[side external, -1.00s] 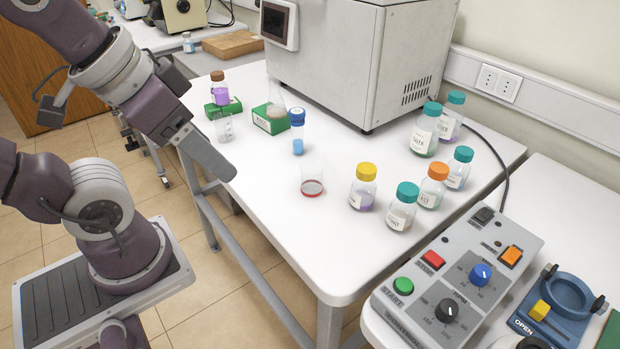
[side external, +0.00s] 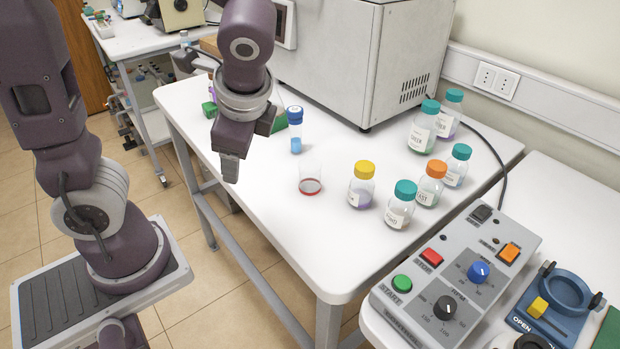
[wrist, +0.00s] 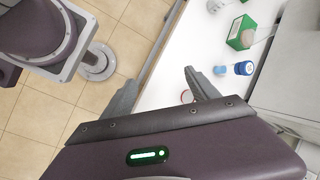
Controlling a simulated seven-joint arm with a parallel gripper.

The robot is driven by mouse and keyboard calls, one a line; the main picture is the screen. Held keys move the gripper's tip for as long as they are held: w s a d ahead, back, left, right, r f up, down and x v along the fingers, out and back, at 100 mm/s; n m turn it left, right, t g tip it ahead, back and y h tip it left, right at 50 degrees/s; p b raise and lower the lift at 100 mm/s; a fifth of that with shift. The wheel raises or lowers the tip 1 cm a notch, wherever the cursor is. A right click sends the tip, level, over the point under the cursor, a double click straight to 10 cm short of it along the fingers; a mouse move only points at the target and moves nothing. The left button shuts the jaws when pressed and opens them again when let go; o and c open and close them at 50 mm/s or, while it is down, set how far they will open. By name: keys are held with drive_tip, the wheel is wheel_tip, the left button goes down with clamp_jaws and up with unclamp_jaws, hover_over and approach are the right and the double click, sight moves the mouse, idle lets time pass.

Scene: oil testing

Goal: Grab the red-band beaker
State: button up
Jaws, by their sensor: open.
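The red-band beaker (side external: 310,178) is a clear glass beaker with a red ring near its base, standing upright on the white table. In the wrist view only a small part of its red ring (wrist: 185,97) shows beside a finger; the rest is hidden. My gripper (side external: 230,172) points down to the left of the beaker in the side view, apart from it and near the table's front left edge. In the wrist view my gripper (wrist: 158,90) has its two fingers spread wide with nothing between them.
A blue-capped tube (side external: 296,132) stands behind the beaker. Yellow-capped (side external: 362,184), teal-capped (side external: 400,205) and orange-capped (side external: 431,184) bottles stand to its right. A green box (wrist: 240,32) lies farther back. A large grey machine (side external: 365,65) fills the back. Table in front of the beaker is clear.

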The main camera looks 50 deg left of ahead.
drive_tip(key=w+f+m+t+y, duration=0.1)
drive_tip(key=w+f+m+y, duration=0.35)
drive_tip(key=w+m, duration=0.25)
drive_tip(key=m+t+y, duration=0.2)
drive_tip(key=m+t, duration=0.2)
drive_tip(key=m, duration=0.2)
approach(308, 165)
drive_tip(key=shift+s+a+r, duration=0.2)
drive_tip(key=shift+s+a, duration=0.15)
drive_tip(key=shift+a, duration=0.15)
drive_tip(key=shift+m, duration=0.4)
drive_tip(key=x, duration=0.4)
drive_tip(key=w+x, duration=0.1)
drive_tip(key=x, duration=0.1)
drive_tip(key=shift+d+f, duration=0.25)
drive_tip(key=shift+f, duration=0.1)
drive_tip(key=shift+w+a+f, duration=0.2)
drive_tip(key=shift+a, duration=0.2)
drive_tip(key=c, duration=1.5)
